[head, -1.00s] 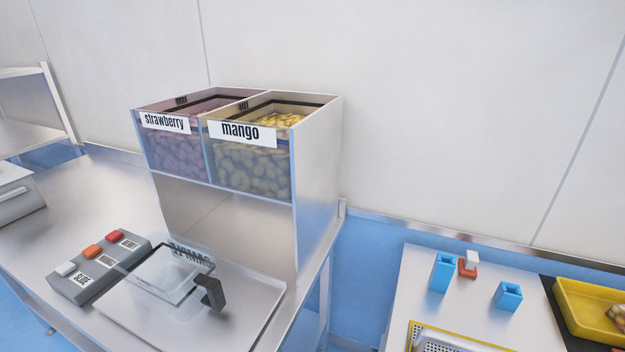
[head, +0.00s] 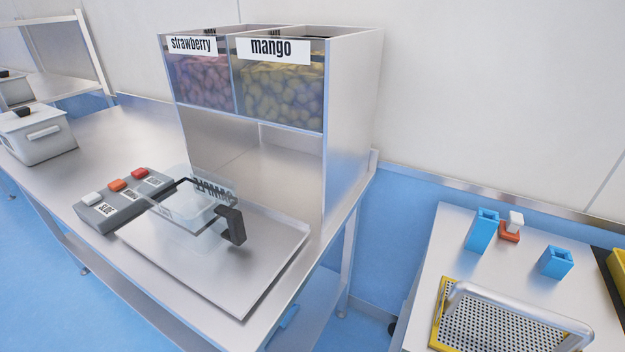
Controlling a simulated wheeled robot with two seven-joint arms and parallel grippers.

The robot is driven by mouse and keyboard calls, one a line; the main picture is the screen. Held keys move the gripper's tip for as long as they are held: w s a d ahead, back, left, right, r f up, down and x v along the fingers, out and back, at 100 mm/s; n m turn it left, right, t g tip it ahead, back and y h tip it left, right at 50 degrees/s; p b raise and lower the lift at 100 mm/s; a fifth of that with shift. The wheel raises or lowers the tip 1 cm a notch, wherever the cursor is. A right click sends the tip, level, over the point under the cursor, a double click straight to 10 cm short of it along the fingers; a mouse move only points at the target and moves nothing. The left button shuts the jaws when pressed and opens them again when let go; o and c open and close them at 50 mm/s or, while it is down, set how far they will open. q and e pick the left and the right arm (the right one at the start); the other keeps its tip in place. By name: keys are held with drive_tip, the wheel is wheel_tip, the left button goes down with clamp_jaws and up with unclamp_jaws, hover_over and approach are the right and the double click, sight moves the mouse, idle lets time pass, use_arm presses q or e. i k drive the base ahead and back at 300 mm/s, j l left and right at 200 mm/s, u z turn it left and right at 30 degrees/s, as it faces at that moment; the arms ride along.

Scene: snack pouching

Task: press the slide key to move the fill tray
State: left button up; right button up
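The slide key is the white key (head: 91,198) on a grey key box (head: 108,222), above the label that reads "SLIDE". An orange key (head: 117,185) and a red key (head: 138,173) sit beside it on the same box. The clear fill tray (head: 190,208), with a dark handle (head: 231,226) and a label, is just right of the key box, over a flat metal tray (head: 262,262). Neither of my grippers shows in the head view.
A dispenser with strawberry (head: 203,82) and mango (head: 282,95) bins stands behind the metal tray. A lidded grey box (head: 38,140) is at the left. A second table at right holds blue blocks (head: 481,230) and a yellow-edged perforated tray (head: 495,318).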

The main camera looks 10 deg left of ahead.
sight(92, 197)
drive_tip(key=u, duration=1.45)
